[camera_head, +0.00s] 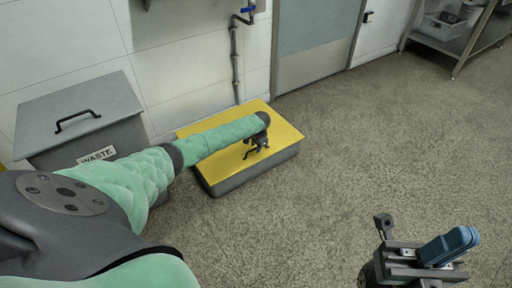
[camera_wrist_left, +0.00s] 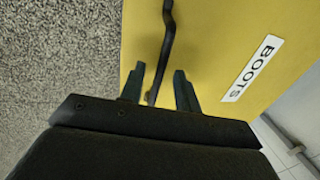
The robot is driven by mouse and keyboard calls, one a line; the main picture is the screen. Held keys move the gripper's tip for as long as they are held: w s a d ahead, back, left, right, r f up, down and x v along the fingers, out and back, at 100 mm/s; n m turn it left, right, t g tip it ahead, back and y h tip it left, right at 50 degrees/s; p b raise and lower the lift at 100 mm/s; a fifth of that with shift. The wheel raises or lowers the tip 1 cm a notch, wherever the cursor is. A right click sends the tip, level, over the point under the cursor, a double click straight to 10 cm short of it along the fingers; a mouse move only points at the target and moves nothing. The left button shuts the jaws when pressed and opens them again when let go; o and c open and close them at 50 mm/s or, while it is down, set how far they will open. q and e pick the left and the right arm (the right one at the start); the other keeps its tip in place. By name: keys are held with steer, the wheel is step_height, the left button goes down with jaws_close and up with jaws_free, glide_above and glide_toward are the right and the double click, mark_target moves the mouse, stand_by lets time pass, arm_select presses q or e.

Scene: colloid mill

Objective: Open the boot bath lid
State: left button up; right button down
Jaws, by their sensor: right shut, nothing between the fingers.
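The boot bath is a low grey tub (camera_head: 247,176) on the floor against the wall, with a flat yellow lid (camera_head: 283,130) lying shut on it. The lid also shows in the left wrist view (camera_wrist_left: 225,40), with a "BOOTS" label (camera_wrist_left: 252,69). A thin black bar handle (camera_wrist_left: 167,38) is on the lid. My left gripper (camera_head: 257,147) is low over the lid at the handle. In the left wrist view its two fingers (camera_wrist_left: 158,88) are apart, with one end of the handle between them; contact is unclear. My right gripper (camera_head: 414,250) is shut and empty, away from the bath.
A grey waste bin (camera_head: 95,104) with a black lid handle (camera_head: 77,120) stands left of the bath, partly behind my left arm. A pipe with a blue valve (camera_head: 243,14) runs down the wall behind. A door (camera_head: 315,40) and metal shelf (camera_head: 460,43) are further right. Floor right of the bath is clear.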

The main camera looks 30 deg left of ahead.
arm_select(q)
steer(key=shift+c, duration=0.4)
jaws_close()
steer(key=shift+r, duration=0.1)
